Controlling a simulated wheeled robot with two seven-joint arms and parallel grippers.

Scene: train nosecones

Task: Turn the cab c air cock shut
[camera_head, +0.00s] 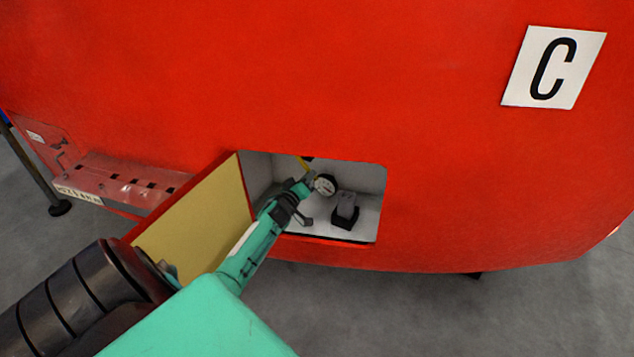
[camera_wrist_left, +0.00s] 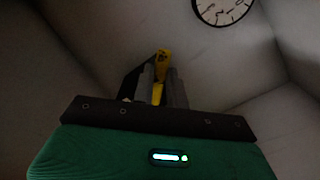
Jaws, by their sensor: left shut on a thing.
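The red nosecone (camera_head: 400,100) carries a white sign with a black letter C (camera_head: 553,67). Below it is an open, pale-lined recess (camera_head: 371,180), with its yellow-faced door (camera_head: 200,220) swung out to the left. My left gripper (camera_head: 306,184) reaches into the recess. The yellow air cock handle (camera_head: 303,163) shows just above the gripper in the head view. In the left wrist view the gripper (camera_wrist_left: 162,85) is shut on the yellow handle (camera_wrist_left: 163,58), which shows between and just above its fingers. The cock's body is hidden. My right gripper is not in view.
A round white gauge (camera_head: 325,184) sits right beside the gripper; it also shows in the left wrist view (camera_wrist_left: 222,8). A black block-shaped fitting (camera_head: 345,212) stands on the recess floor to the right. The recess walls leave little room around the gripper.

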